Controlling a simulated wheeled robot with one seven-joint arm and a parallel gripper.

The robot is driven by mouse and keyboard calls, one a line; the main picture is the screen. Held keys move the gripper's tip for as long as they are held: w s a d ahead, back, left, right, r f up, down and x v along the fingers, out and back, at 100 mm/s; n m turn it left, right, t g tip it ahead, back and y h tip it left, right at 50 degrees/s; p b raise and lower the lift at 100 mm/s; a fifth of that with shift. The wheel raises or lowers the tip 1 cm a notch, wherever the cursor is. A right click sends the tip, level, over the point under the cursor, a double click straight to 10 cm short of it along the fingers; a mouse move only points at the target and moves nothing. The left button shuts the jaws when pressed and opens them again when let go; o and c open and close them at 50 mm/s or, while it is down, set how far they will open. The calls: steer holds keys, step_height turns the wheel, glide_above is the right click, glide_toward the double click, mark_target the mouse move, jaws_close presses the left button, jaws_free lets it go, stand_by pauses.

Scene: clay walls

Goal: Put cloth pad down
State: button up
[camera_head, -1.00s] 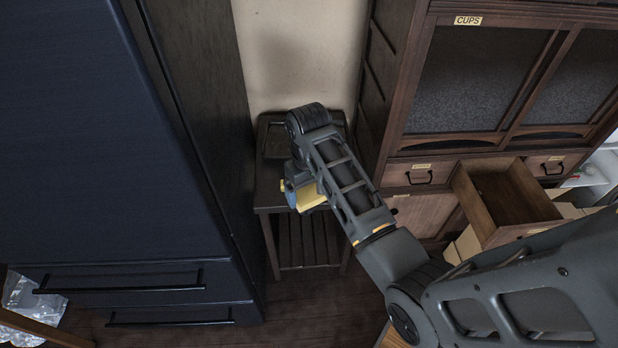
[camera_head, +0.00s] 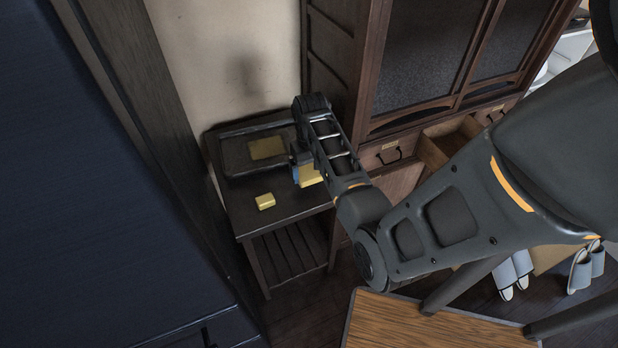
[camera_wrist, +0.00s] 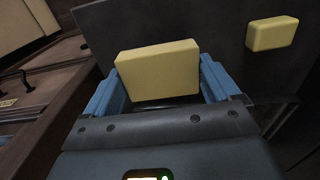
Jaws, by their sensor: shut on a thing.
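My gripper (camera_head: 299,172) is above the right part of a small dark side table (camera_head: 285,208). In the wrist view its blue fingers (camera_wrist: 159,68) are shut on a pale yellow, block-shaped cloth pad (camera_wrist: 158,72). The held pad also shows in the head view (camera_head: 310,176), partly hidden by my arm. It looks to be close over the table; I cannot tell whether it touches. A similar yellow pad (camera_head: 265,201) lies on the tabletop near the front and shows at the upper right of the wrist view (camera_wrist: 271,33).
A dark tray (camera_head: 236,164) with a flat yellowish square (camera_head: 267,148) lies at the back of the table. A tall dark cabinet (camera_head: 60,180) stands left. A wooden cupboard (camera_head: 340,60) with an open drawer (camera_head: 436,152) stands right. The table's left front is clear.

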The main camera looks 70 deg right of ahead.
mark_target(310, 172)
steer(key=shift+f, duration=1.75)
steer(key=shift+f, duration=0.15)
steer(key=o, duration=0.7)
steer(key=shift+o, duration=0.2)
